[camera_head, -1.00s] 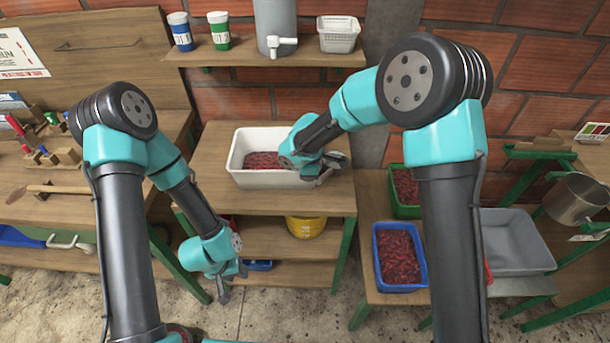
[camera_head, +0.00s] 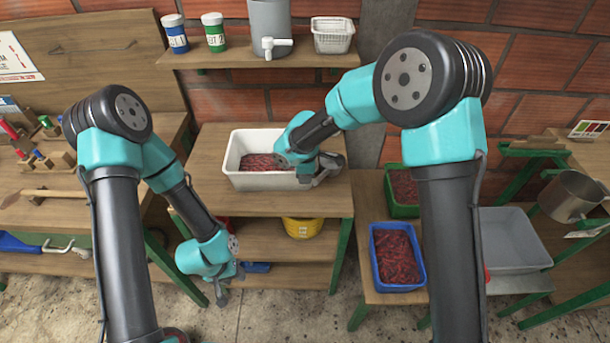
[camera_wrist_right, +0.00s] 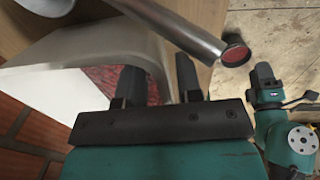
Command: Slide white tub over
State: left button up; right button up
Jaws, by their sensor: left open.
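The white tub (camera_head: 233,178) stands on the wooden table (camera_head: 212,205), with dark red contents (camera_head: 256,162) inside. My right gripper (camera_head: 324,172) is at the tub's right end; my wrist hides part of that side. In the right wrist view, the two dark fingers (camera_wrist_right: 160,85) are apart, with the tub's pale wall (camera_wrist_right: 140,40) between them. I cannot tell whether they press on it. My left gripper (camera_head: 229,284) is open and empty, low in front of the table, away from the tub.
A metal tube with a red end (camera_wrist_right: 190,30) lies close to the right fingers. A blue tub (camera_head: 376,262) and green tub (camera_head: 400,208) with red contents, and a grey tub (camera_head: 512,245), stand right. A yellow bucket (camera_head: 302,228) is below. The table's front strip is clear.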

notch_tip(320, 180, up, 16)
jog(key=s, duration=0.1)
jog(key=shift+s, duration=0.4)
jog(key=f, duration=0.5)
jog(key=w+f, duration=0.1)
jog(key=f, duration=1)
jog(key=shift+w, duration=0.4)
notch_tip(320, 180, up, 16)
jog(key=s, duration=0.2)
jog(key=f, duration=0.6)
jog(key=w+f, duration=0.1)
jog(key=f, duration=0.4)
jog(key=w+f, duration=0.1)
jog(key=f, duration=0.5)
jog(key=shift+f, duration=0.3)
jog(key=a, duration=0.2)
jog(key=s+a, duration=0.1)
jog(key=a, duration=0.1)
jog(key=s+a, duration=0.1)
jog(key=a, duration=0.2)
jog(key=shift+s+a+r, duration=0.1)
jog(key=shift+s+r, duration=0.1)
